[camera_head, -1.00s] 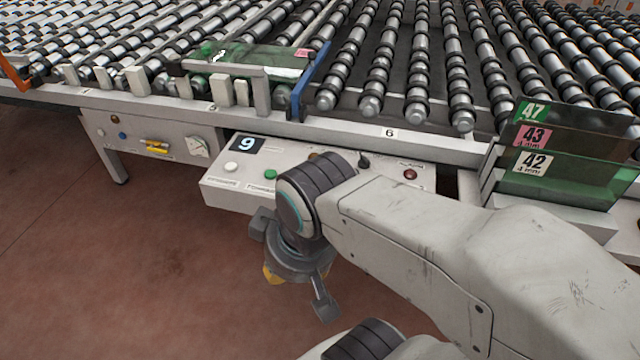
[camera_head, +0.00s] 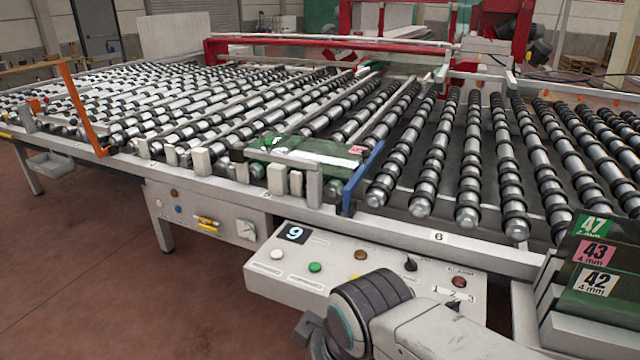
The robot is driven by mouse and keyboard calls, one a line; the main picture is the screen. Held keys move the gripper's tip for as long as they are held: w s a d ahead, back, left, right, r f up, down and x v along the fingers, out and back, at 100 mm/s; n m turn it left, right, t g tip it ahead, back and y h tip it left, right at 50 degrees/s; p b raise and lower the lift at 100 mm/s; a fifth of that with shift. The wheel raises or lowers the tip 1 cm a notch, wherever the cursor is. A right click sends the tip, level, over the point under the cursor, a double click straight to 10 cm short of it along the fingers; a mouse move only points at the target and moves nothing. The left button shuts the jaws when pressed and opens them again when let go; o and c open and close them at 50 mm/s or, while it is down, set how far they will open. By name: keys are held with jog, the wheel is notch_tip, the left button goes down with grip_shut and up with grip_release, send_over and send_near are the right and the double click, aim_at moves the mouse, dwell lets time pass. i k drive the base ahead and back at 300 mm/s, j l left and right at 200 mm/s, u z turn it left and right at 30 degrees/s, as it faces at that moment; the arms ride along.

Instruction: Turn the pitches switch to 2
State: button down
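The white control panel (camera_head: 345,254) on the front of the roller table carries a black selector knob (camera_head: 410,264), with a tiny label I cannot read. I cannot be sure it is the pitches switch. Another small white plate with dark marks (camera_head: 457,296) lies below a red button (camera_head: 459,282), partly behind my arm. My gripper (camera_head: 312,338) shows only in part at the bottom edge, in front of and below the panel, apart from the knob. Its fingertips are hidden or out of frame, so its opening is unclear.
The panel also has a display (camera_head: 295,233) reading 9, a white button (camera_head: 277,254), a green button (camera_head: 315,267) and a brown button (camera_head: 361,255). Green glass pieces (camera_head: 590,265) with number tags stand at right. Open floor (camera_head: 120,290) lies at left.

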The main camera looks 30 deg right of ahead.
aim_at(454, 305)
jog(key=z, duration=1.7)
